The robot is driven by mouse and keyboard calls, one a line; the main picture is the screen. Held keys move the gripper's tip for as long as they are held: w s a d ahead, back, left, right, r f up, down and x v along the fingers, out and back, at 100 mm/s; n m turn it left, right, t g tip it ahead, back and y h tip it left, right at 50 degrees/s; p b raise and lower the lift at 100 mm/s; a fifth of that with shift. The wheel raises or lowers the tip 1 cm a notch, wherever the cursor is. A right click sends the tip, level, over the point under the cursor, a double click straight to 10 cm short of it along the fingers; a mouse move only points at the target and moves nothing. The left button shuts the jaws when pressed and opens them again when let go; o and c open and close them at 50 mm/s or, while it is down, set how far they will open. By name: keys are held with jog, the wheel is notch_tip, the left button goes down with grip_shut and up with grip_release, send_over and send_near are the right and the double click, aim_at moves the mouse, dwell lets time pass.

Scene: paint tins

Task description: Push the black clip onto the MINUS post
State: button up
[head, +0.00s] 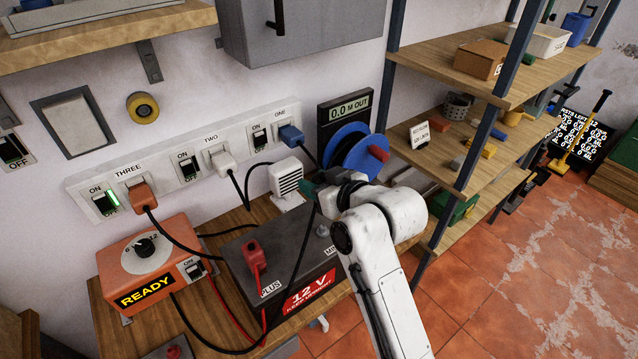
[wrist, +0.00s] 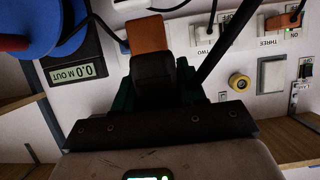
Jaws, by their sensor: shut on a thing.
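The black clip (wrist: 155,70) is between the green fingers of my gripper (wrist: 158,90) in the wrist view. An orange-brown piece (wrist: 148,35) shows just beyond it; I cannot tell whether it belongs to the clip. In the head view my gripper (head: 314,190) is above the back right of the dark 12 V battery (head: 240,258), and the clip is not clearly seen. A black lead (head: 297,262) hangs from there. The MINUS post (head: 322,230) is a small grey stub below my gripper, apart from it, its label partly hidden by my arm. A red clip (head: 254,252) sits on the PLUS post.
An orange charger (head: 150,262) reading READY stands left of the battery, with leads across the bench (head: 110,300). A white ribbed block (head: 286,177) and a blue reel (head: 350,150) stand close behind my gripper. The socket strip (head: 160,160) is on the wall.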

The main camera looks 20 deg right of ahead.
jog(key=shift+d, duration=0.15)
dwell(0.3)
jog(key=shift+f, duration=0.1)
jog(key=shift+f+b, duration=1.9)
jog(key=shift+f, duration=0.85)
jog(key=shift+f, duration=1.7)
jog(key=o, duration=1)
jog(key=shift+c, duration=0.2)
jog(key=b+v, duration=0.1)
jog(key=v, duration=0.9)
jog(key=shift+s+b, duration=0.35)
jog(key=shift+b, duration=0.05)
